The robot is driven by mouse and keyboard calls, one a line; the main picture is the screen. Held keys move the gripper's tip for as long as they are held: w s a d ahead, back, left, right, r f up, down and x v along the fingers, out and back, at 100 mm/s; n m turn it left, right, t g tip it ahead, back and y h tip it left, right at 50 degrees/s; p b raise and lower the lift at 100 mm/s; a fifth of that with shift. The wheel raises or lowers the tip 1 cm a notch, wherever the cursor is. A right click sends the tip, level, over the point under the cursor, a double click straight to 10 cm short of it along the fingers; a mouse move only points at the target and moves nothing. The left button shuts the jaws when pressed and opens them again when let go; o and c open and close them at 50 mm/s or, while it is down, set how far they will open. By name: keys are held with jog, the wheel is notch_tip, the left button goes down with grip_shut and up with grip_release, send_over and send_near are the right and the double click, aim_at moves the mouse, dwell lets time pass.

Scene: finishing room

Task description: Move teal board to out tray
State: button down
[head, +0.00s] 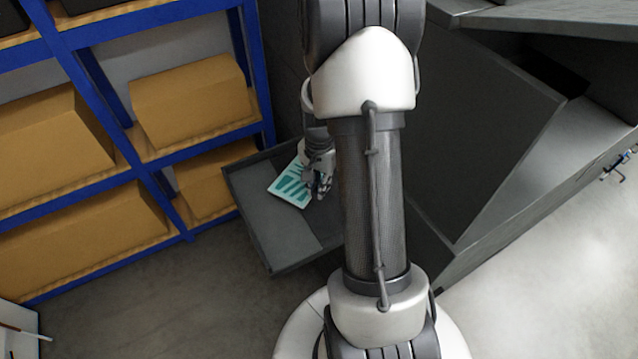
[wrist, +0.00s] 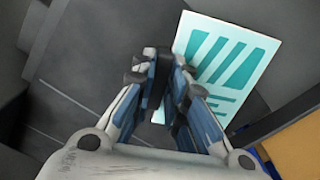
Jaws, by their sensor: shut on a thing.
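The teal board (head: 291,187) is a flat white card with teal stripes. In the head view it lies over a dark grey tray (head: 262,212), near the tray's far right part. In the wrist view the board (wrist: 229,62) extends up and right from my gripper (wrist: 168,88). My gripper (head: 320,184) is shut on the board's near edge. I cannot tell whether the board touches the tray floor. The tray's right side is hidden behind my arm.
A blue shelf rack (head: 186,125) with cardboard boxes (head: 192,95) stands left of the tray. A large dark grey cabinet (head: 480,130) stands to the right. Bare concrete floor (head: 150,290) lies in front.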

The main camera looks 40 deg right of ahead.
jog(key=shift+f+b, duration=0.35)
jog(key=shift+f, duration=0.1)
jog(key=c, duration=1.5)
grip_release()
notch_tip(320, 180, up, 12)
jog(key=a+r+n+t, duration=0.1)
jog(key=a+r+n, duration=0.3)
jog(key=a+r, duration=0.25)
jog(key=s+a+r+n+t+b, duration=0.1)
jog(key=s+a+n, duration=0.2)
jog(key=s+a, duration=0.1)
jog(key=s+a+r+n+t+b, duration=0.1)
jog(key=s+a+n, duration=0.3)
jog(key=a, duration=0.3)
jog(key=s+a+r+n+t+b, duration=0.1)
jog(key=s+a+r+n, duration=0.1)
jog(key=s+a, duration=0.3)
jog(key=shift+s+a+n+t, duration=0.15)
jog(key=shift+s+n+t, duration=0.15)
jog(key=shift+s+n, duration=0.5)
